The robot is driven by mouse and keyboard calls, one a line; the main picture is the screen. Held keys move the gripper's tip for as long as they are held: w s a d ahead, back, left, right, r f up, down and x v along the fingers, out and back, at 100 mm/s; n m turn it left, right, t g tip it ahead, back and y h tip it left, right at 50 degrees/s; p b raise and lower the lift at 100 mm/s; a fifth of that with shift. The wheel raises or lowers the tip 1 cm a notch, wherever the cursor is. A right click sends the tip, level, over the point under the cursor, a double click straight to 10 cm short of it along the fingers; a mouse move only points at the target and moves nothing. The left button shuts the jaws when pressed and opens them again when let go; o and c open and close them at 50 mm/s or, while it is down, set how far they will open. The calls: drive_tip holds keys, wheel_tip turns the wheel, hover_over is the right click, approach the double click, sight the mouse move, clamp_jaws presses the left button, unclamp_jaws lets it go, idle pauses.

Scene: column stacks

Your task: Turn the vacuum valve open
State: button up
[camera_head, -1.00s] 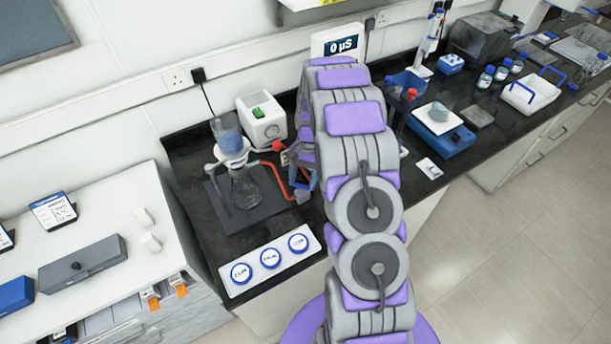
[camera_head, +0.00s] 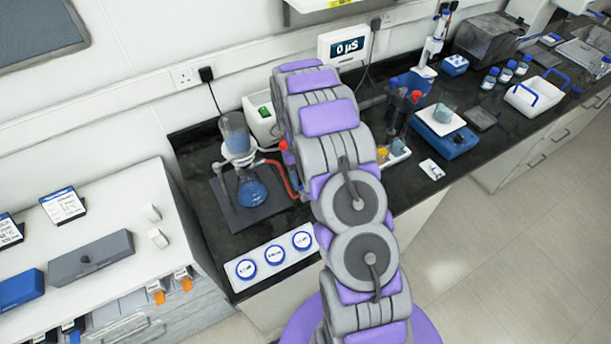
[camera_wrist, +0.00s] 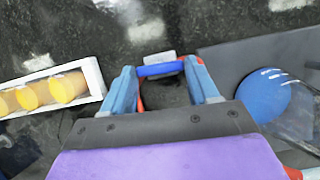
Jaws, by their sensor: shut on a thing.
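In the wrist view my gripper (camera_wrist: 165,70) is shut on the blue handle (camera_wrist: 160,69) of the vacuum valve, which lies crosswise between the two fingertips. A pale label or plate shows just beyond it. In the head view my arm hides the gripper and the valve. A red hose (camera_head: 283,172) runs from the filter flask (camera_head: 251,190) toward the valve area. The flask holds blue liquid, and a funnel (camera_head: 236,136) with blue liquid stands on top of it. The flask's blue liquid also shows at the right of the wrist view (camera_wrist: 266,95).
A white pump (camera_head: 262,118) with a green switch stands behind the arm. A white tray with yellow vials (camera_wrist: 50,88) lies left of the gripper in the wrist view. A white strip with several blue-rimmed dishes (camera_head: 274,256) lies at the bench front.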

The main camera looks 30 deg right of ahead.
drive_tip(key=shift+s+n, duration=0.1)
drive_tip(key=shift+n, duration=0.3)
drive_tip(key=o, duration=1.1)
drive_tip(key=shift+c, duration=0.2)
drive_tip(key=v, duration=1.7)
drive_tip(key=shift+a+p, duration=0.15)
drive_tip(key=shift+p, duration=0.3)
drive_tip(key=shift+r, duration=0.1)
